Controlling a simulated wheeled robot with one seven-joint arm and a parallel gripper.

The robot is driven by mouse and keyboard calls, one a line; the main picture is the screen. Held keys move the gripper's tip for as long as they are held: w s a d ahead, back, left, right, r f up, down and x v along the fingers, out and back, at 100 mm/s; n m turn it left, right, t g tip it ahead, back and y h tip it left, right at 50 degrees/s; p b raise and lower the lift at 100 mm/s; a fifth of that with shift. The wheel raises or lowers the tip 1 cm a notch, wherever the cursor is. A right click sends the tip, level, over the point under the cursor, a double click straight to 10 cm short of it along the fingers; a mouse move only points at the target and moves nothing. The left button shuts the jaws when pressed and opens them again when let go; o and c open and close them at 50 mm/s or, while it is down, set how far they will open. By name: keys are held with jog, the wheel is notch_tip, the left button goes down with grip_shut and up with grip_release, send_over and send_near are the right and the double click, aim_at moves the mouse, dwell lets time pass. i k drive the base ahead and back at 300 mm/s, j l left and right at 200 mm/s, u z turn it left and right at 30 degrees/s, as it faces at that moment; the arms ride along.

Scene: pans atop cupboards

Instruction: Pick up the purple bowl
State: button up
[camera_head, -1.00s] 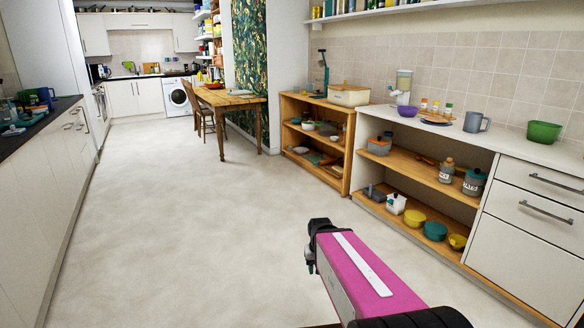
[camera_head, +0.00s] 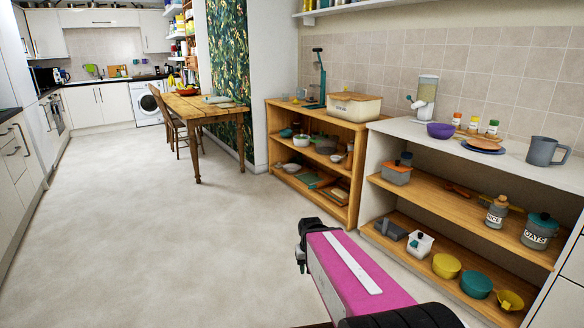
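The purple bowl (camera_head: 440,130) sits upright on the white countertop (camera_head: 398,128) at the right, just in front of a cereal dispenser. My arm, with a pink link, reaches up from the bottom of the view. Its dark end, my gripper (camera_head: 302,242), is over the floor, low and to the left of the bowl and well apart from it. The fingers are too small and dark to tell whether they are open, and I see nothing held in them.
Near the bowl stand the cereal dispenser (camera_head: 423,97), spice jars (camera_head: 473,124), a stack of plates (camera_head: 482,146) and a grey jug (camera_head: 546,151). Open shelves below hold jars and bowls. A wooden shelf unit (camera_head: 318,127) adjoins at left. The floor (camera_head: 150,230) is clear.

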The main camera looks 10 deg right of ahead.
aim_at(440, 131)
jog(key=i+j+z, duration=0.1)
jog(key=i+z, duration=0.35)
jog(key=i+j+z, duration=0.25)
jog(key=i+z, duration=0.25)
jog(key=i+j+z, duration=0.3)
jog(key=z, duration=0.15)
jog(key=j, duration=0.1)
